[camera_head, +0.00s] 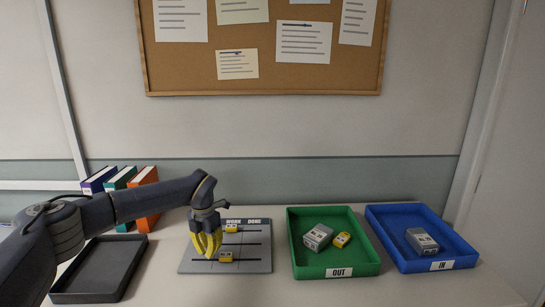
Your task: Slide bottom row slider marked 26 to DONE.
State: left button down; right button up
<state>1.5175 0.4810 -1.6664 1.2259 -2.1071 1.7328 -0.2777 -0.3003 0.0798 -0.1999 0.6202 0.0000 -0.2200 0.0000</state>
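A grey slider board (255,265) lies on the table with dark horizontal slots and the headings WORK and DONE along its top edge. A yellow-and-grey slider (226,256) sits on the bottom row, left of the middle; its number is too small to read. Another yellow slider (231,228) sits on the top row under WORK. My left gripper (207,250), with yellow fingers, points down over the left part of the board, just left of the bottom slider. It hides part of the middle row. Whether its fingers are apart or closed is unclear. My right gripper is out of view.
A green OUT tray (330,272) right of the board holds a grey block (318,236) and a yellow block (342,239). A blue IN tray (450,262) holds a grey block (421,241). A dark empty tray (100,270) and several binders (145,176) stand left.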

aim_at(224, 254)
pick_arm(q)
jog(key=shift+f, duration=0.85)
jog(key=shift+d+r, duration=0.1)
dwell(0.6)
jog(key=shift+w+d, duration=0.1)
jog(key=shift+d, duration=3.05)
jog(key=shift+a, duration=0.25)
jog(key=shift+a, duration=0.45)
jog(key=shift+r, duration=0.1)
jog(key=shift+r, duration=3.9)
